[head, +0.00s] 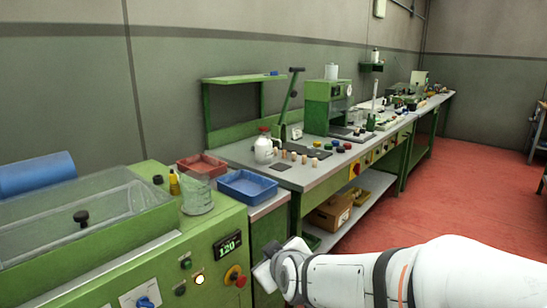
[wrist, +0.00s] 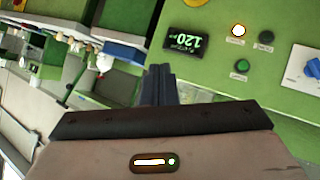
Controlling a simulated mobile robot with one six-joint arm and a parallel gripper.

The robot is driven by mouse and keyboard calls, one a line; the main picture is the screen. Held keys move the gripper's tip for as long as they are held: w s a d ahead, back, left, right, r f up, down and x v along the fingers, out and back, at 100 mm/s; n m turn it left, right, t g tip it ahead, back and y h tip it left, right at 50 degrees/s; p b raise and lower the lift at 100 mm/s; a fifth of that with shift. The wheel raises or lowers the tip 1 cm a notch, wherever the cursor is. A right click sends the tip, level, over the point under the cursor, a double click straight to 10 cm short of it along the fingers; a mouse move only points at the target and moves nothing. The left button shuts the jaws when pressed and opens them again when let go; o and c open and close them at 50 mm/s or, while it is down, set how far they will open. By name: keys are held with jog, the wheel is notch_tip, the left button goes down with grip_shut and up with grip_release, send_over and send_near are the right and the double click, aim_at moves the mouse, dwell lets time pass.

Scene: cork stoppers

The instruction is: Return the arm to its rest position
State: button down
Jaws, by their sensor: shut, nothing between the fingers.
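My gripper shows in the wrist view (wrist: 158,72) with its two dark fingers together and nothing between them. In the head view my white arm reaches in from the lower right, and its end (head: 268,275) is in front of the green machine, near the red knob. The fingers are hard to make out there. Several cork stoppers (head: 303,159) stand on the grey bench (head: 322,172), well beyond my gripper.
The green machine (head: 220,222) with a lit display (head: 228,245) and a red knob (head: 235,276) is close to my gripper. A blue tray (head: 247,186) and a red tray (head: 202,165) lie behind it. The red floor (head: 470,195) is open at the right.

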jog(key=s+d+r+m+g+h+p, duration=0.1)
jog(key=s+d+r+m+g+p, duration=0.3)
jog(key=s+d, duration=0.3)
jog(key=s+d+r+m+g+h+p, duration=0.2)
jog(key=s+d+r+m+g+p, duration=0.2)
jog(key=s+d+p, duration=0.3)
jog(key=s+d, duration=0.1)
jog(key=s, duration=0.3)
jog(key=shift+s+d+r+m+g+h, duration=0.25)
jog(key=shift+d+r+m+g+h, duration=0.05)
jog(key=shift+r+m, duration=0.1)
dwell(5.8)
